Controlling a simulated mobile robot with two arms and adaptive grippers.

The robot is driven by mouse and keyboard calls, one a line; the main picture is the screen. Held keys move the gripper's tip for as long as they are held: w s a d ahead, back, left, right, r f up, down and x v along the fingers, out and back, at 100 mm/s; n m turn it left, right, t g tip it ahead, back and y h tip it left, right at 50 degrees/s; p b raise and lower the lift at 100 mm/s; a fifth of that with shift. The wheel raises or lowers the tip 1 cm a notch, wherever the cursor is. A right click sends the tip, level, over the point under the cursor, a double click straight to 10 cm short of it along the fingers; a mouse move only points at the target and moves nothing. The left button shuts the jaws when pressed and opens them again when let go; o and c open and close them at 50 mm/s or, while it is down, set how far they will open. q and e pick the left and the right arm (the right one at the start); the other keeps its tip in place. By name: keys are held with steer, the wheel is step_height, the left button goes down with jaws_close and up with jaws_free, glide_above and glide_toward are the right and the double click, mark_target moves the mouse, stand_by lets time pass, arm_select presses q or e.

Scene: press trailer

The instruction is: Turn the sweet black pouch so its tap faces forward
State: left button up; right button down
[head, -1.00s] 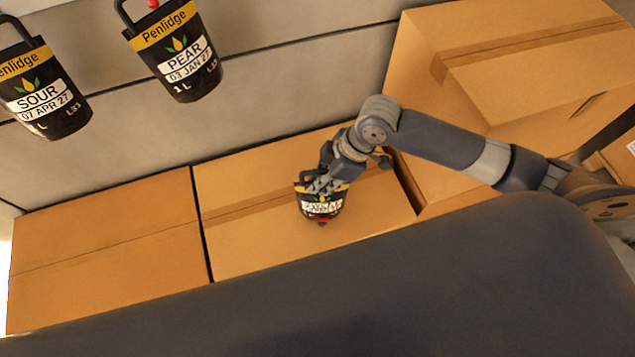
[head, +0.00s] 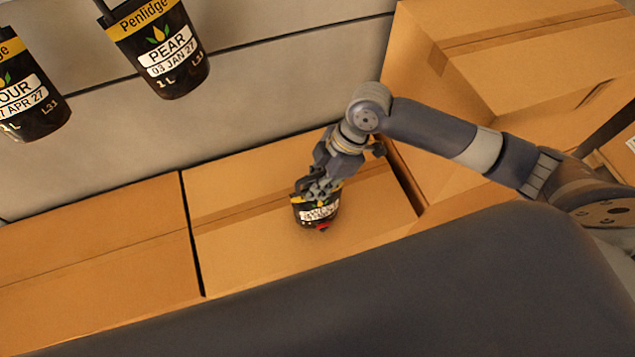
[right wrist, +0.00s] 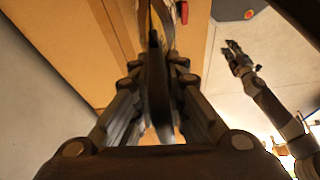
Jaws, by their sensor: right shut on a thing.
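The sweet black pouch (head: 316,214) stands on a cardboard box in the head view, a dark pouch with a yellow band and white label, its lettering too small to read surely. Its red tap (head: 323,226) is low on the side toward me, slightly right of the pouch's middle. My right gripper (head: 318,190) is shut on the pouch's top from above and hides its handle. In the right wrist view the dark pouch (right wrist: 157,75) is edge-on between the fingers, with the red tap (right wrist: 183,12) beyond. My left gripper (right wrist: 238,57) shows small there, apart from the pouch; its opening is unclear.
The pear pouch (head: 166,55) and the sour pouch (head: 30,103) hang at upper left before the grey wall (head: 270,75). Another box (head: 90,250) lies left of the supporting box (head: 250,245). Taller boxes (head: 540,75) stand at right. My dark body fills the front.

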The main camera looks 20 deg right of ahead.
steer(key=shift+f, duration=0.25)
stand_by(0.5)
steer(key=c, duration=1.6)
jaws_free()
steer(key=shift+o, duration=0.3)
steer(key=shift+s+f, duration=0.1)
steer(key=shift+f, duration=0.05)
steer(key=v, duration=1.2)
